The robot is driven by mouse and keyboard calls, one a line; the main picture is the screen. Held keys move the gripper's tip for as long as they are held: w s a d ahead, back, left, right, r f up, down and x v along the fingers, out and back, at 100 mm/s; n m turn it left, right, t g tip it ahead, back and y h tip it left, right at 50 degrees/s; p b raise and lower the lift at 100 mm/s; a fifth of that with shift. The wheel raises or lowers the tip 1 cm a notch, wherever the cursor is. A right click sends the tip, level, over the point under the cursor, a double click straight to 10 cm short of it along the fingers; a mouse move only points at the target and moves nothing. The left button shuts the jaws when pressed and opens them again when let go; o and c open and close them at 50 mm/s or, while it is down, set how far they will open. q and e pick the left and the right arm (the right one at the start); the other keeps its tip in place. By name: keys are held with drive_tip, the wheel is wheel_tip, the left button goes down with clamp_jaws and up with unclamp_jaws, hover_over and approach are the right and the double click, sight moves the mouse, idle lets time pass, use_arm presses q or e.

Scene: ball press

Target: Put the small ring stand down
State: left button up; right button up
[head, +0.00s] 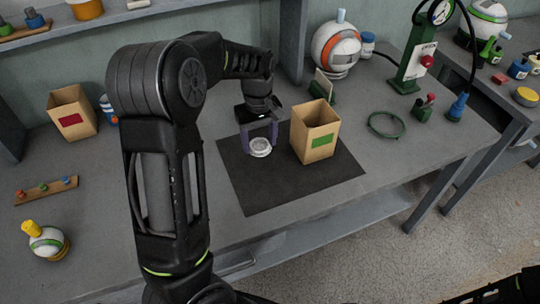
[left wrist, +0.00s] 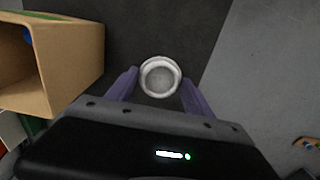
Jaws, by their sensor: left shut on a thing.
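The small ring stand (head: 260,147) is a round, pale ring at the left part of the dark mat (head: 262,196). My left gripper (head: 260,143) points down over the mat, shut on the ring stand, with one purple finger on each side of it. In the left wrist view the ring stand (left wrist: 160,77) sits between the fingertips, its round opening facing the camera. Whether its underside touches the mat I cannot tell. My right gripper is not clearly in view; only a dark part shows at the bottom right of the head view.
A cardboard box with a green label (head: 316,131) stands on the mat just right of my left gripper. A box with a red label (head: 74,112) stands at the left. A green ring (head: 386,125) lies at the right. The front of the mat is clear.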

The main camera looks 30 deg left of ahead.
sight(260, 147)
use_arm(q)
drive_tip(key=shift+f, duration=1.75)
wheel_tip(260, 147, down, 4)
drive_tip(key=shift+r+p, duration=0.2)
drive_tip(key=shift+p, duration=0.15)
drive_tip(key=shift+f, duration=0.1)
drive_tip(key=shift+f, duration=0.25)
drive_tip(key=o, duration=1.3)
drive_tip(key=shift+r, duration=0.1)
